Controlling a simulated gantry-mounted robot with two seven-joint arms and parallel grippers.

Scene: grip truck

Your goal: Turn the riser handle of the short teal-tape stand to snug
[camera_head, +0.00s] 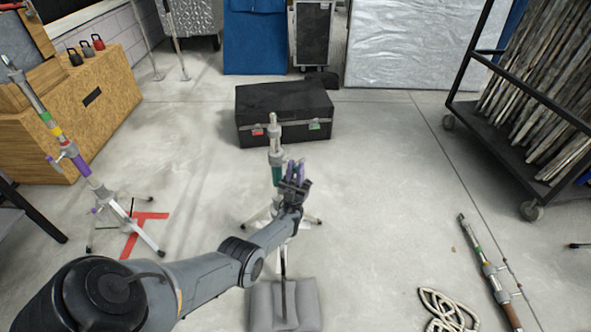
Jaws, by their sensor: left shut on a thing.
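The short teal-tape stand (276,146) stands upright in the middle of the floor, with a teal band (276,175) on its column. Its legs spread on the floor behind my arm. My left gripper (294,174) is at the column just right of the teal band, shut on a small purple part that looks like the riser handle (290,167). The fingers hide much of the handle and the lower column. My right gripper is not in view.
A grey sandbag (262,307) lies at the stand's base. A black case (285,100) sits behind it. Another stand with coloured tape (85,170) is at left by a red floor mark (150,216). Rope (447,311) and a lying stand (487,268) are at lower right.

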